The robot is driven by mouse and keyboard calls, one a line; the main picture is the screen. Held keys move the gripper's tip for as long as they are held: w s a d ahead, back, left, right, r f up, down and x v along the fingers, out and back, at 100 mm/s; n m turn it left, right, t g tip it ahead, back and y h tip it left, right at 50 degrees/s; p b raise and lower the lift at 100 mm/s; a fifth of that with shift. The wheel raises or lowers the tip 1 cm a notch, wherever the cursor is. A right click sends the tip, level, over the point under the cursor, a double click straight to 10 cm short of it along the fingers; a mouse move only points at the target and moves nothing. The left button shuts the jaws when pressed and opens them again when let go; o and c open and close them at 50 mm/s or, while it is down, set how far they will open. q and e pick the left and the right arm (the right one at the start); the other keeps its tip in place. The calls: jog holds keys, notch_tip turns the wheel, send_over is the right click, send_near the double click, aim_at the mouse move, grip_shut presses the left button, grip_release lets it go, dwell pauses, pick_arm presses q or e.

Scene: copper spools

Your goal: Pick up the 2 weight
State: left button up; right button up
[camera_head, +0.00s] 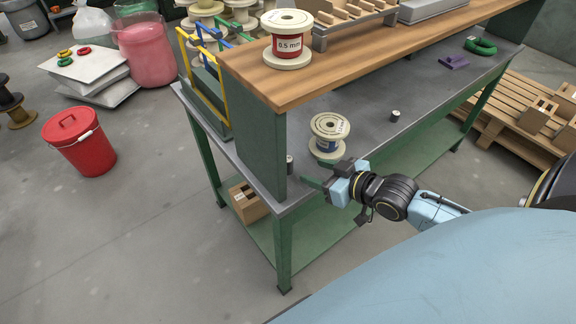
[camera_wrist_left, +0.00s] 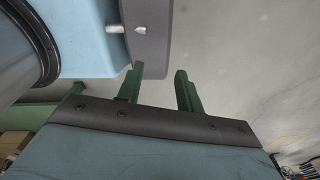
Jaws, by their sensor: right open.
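Two small grey cylinders that look like weights are on the grey lower worktop in the head view. One weight (camera_head: 290,164) stands near the left end, beside the green upright panel. The other weight (camera_head: 395,116) stands farther back to the right. Any numbers on them are too small to read. My right gripper (camera_head: 319,181) is open and empty at the worktop's front edge, just right of the nearer weight. My left gripper (camera_wrist_left: 159,70) is open in the left wrist view, with two green fingers apart and nothing between them. It does not show in the head view.
The wooden shelf (camera_head: 262,84) overhangs the worktop and carries a 0.5 mm spool (camera_head: 287,45). A purple part (camera_head: 454,62) and green coil (camera_head: 481,46) lie farther right. The middle worktop is mostly clear.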

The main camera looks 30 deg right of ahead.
aim_at(292, 165)
jog(key=b+x, duration=0.1)
jog(key=x, duration=0.4)
jog(key=shift+s, duration=0.1)
jog(key=b+x, duration=0.1)
jog(key=x, duration=0.4)
jog(key=shift+a+f, duration=0.15)
jog(key=shift+a, duration=0.05)
jog(key=c, duration=1)
pick_arm(q)
jog(key=shift+y, duration=0.3)
jog(key=a+f, duration=0.2)
jog(key=a, duration=0.1)
jog(key=shift+w+a+f, duration=0.2)
jog(key=shift+a, duration=0.05)
pick_arm(e)
grip_shut()
pick_arm(q)
jog(key=shift+r, duration=0.2)
